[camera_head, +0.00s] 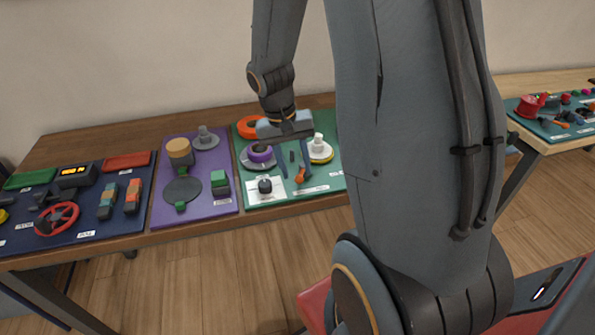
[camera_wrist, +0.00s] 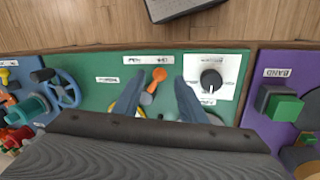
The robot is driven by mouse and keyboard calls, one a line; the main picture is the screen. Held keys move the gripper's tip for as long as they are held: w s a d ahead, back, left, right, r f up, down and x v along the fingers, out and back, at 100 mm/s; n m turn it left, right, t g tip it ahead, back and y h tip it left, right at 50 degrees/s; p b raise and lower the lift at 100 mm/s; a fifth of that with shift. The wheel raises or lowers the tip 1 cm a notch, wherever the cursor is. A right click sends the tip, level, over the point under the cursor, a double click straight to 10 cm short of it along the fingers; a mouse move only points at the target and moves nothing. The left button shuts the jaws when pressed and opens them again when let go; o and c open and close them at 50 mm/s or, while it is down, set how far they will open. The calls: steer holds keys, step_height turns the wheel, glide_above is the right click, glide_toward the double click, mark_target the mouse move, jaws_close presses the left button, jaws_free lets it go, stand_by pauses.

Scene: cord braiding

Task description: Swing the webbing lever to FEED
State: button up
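An orange lever (camera_head: 301,175) stands on the green panel (camera_head: 325,183) in the head view, and its orange end (camera_wrist: 158,77) shows in the wrist view below a white label strip (camera_wrist: 148,60). The label's text is too small to read. My gripper (camera_head: 296,166) is over the green panel, pointing down. In the wrist view my gripper (camera_wrist: 157,92) is open, with one finger on each side of the orange lever and visible gaps between. The lever's lower part is partly hidden by my gripper.
A black knob on a white plate (camera_wrist: 228,70) is close beside the right finger in the wrist view. On the green panel are also a purple spool (camera_head: 260,153), an orange ring (camera_head: 250,125) and a white-topped spool (camera_head: 319,146). A purple panel (camera_head: 212,150) lies to the left.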

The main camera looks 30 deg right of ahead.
mark_target(302, 174)
steer(key=shift+s+d+f, duration=0.1)
steer(key=shift+f, duration=0.5)
steer(key=shift+s+d+f, duration=0.1)
steer(key=shift+f, duration=0.5)
jaws_close()
